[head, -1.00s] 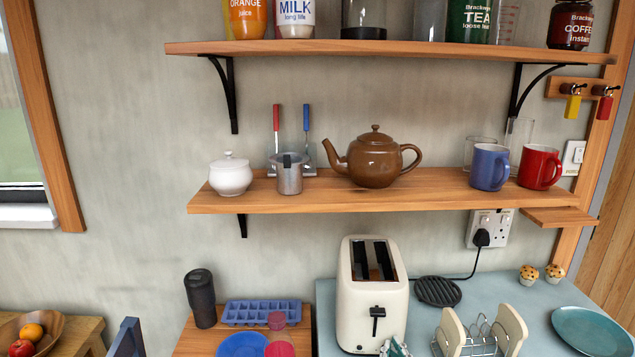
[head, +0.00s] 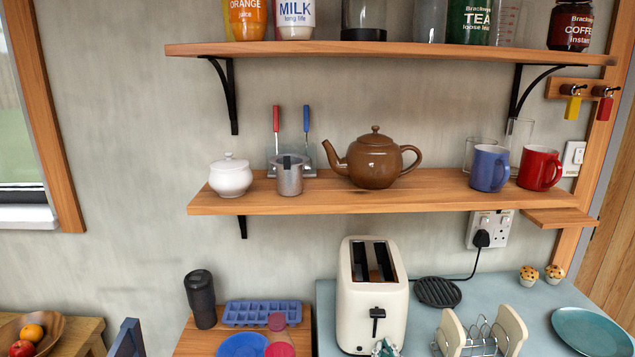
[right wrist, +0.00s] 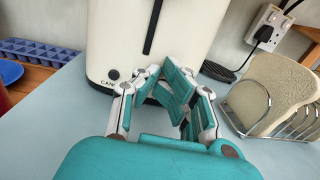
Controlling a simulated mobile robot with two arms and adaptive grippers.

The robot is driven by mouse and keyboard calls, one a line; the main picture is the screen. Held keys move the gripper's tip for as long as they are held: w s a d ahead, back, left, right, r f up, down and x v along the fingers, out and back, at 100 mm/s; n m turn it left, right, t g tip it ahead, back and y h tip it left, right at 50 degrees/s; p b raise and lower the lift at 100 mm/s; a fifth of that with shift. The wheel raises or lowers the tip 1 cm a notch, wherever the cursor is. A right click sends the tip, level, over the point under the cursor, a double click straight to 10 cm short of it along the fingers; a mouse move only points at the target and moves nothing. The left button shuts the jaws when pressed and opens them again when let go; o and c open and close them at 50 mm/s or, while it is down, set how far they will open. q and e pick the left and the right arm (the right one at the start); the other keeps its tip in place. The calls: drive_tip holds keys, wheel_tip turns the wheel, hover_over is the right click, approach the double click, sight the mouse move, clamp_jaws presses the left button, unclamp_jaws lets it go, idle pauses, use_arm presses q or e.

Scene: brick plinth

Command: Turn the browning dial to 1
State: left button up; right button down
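The cream toaster (head: 358,310) stands on the blue-grey counter, with a black lever (head: 376,318) on its front. In the right wrist view the toaster front (right wrist: 125,40) shows the lever slot and a dark cancel button (right wrist: 113,74), its label partly covered. The browning dial is not visible; my fingers cover the lower front right of the button. My right gripper (right wrist: 176,88) has its teal-padded fingers close together at the toaster front, turned at a slant. Whether they hold anything is hidden. It also shows at the bottom edge in the head view (head: 385,349). My left gripper is out of view.
A toast rack (head: 475,340) with bread stands close to the right of the toaster. A black trivet (head: 438,292) and the plugged cord lie behind it. A teal plate (head: 592,332) is farther right. The wooden shelf (head: 380,200) hangs above.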

sight(395, 342)
drive_tip(key=shift+r, duration=0.15)
drive_tip(key=shift+a+r+p, duration=0.25)
drive_tip(key=shift+r+p, duration=0.05)
drive_tip(key=shift+p, duration=0.1)
drive_tip(key=shift+s+a+f+p, duration=0.1)
drive_tip(key=shift+s+p, duration=0.2)
drive_tip(key=shift+s, duration=2.7)
drive_tip(key=shift+s+d+m+p, duration=0.1)
drive_tip(key=shift+d+m+p, duration=0.2)
drive_tip(key=shift+m, duration=0.25)
drive_tip(key=shift+d+m+p, duration=0.15)
drive_tip(key=shift+m+p, duration=0.15)
drive_tip(key=shift+m, duration=0.25)
drive_tip(key=m, duration=0.1)
drive_tip(key=d+m, duration=0.1)
drive_tip(key=d+f+m+p, duration=0.1)
drive_tip(key=shift+s+d+m, duration=0.25)
drive_tip(key=shift+s+m, duration=0.05)
drive_tip(key=shift+m, duration=0.1)
drive_tip(key=shift+w+d+b, duration=0.2)
drive_tip(key=shift+w+b, duration=0.4)
drive_tip(key=shift+w, duration=2.8)
